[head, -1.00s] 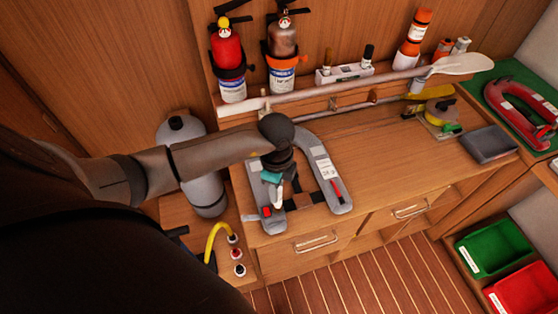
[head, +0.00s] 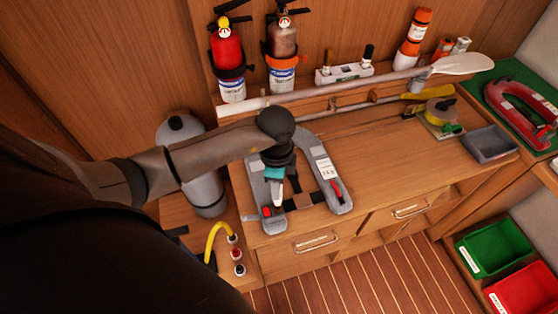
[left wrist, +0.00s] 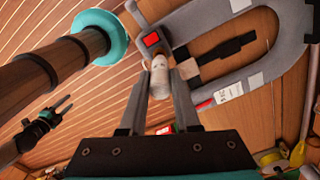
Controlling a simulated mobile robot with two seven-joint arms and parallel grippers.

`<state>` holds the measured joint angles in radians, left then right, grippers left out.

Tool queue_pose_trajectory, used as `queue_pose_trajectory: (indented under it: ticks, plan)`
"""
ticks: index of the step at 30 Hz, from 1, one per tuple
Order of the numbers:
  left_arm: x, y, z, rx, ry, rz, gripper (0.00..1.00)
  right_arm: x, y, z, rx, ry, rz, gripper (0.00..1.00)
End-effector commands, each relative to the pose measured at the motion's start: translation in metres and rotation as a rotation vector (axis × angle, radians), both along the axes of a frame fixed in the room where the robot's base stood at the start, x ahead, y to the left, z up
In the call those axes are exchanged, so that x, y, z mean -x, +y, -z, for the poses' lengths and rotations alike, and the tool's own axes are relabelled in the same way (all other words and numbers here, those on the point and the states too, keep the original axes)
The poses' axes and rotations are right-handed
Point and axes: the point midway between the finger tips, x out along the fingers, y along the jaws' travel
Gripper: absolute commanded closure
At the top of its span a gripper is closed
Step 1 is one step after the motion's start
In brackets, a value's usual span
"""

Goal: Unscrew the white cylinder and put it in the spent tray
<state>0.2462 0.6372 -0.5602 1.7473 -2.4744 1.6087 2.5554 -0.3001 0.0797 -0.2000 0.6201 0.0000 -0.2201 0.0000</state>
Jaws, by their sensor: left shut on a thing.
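The white cylinder (left wrist: 160,78) is between the fingers of my left gripper (left wrist: 158,95) in the left wrist view. In the head view my left gripper (head: 277,190) points down over the left arm of a grey U-shaped vest (head: 322,165), shut on the cylinder. The cylinder's end lies close to the vest beside a red piece; I cannot tell whether it is still attached. My right gripper (left wrist: 45,122) shows small at the left of the left wrist view; its jaw state is unclear. No tray label is readable; candidates are a green bin (head: 496,248), a red bin (head: 527,291) and a grey tray (head: 490,144).
A long paddle (head: 340,88) lies along the back of the wooden bench (head: 390,150). Two extinguishers, one red (head: 228,55), stand behind it. A grey tank (head: 205,185) stands left of the bench. The bench's middle right is clear.

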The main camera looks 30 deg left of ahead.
Motion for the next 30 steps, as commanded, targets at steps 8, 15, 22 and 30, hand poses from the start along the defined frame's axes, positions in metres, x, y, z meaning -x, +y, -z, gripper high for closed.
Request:
queue_pose_trajectory:
  ticks: [8,15,22,30]
  plan:
    - [-0.001,0.0,-0.024,0.0,-0.003,0.001,1.0,0.0,0.0,0.0,0.0,0.0,0.0,0.5]
    - [0.0,0.0,-0.038,0.0,-0.001,0.001,1.0,0.0,0.0,0.0,0.0,0.0,0.0,0.5]
    - [0.0,0.0,-0.04,0.0,0.0,0.001,1.0,0.0,0.0,0.0,0.0,0.0,0.0,0.5]
    - [0.0,-0.001,-0.035,0.0,-0.003,0.09,1.0,0.0,0.0,0.006,0.0,0.0,0.0,0.5]
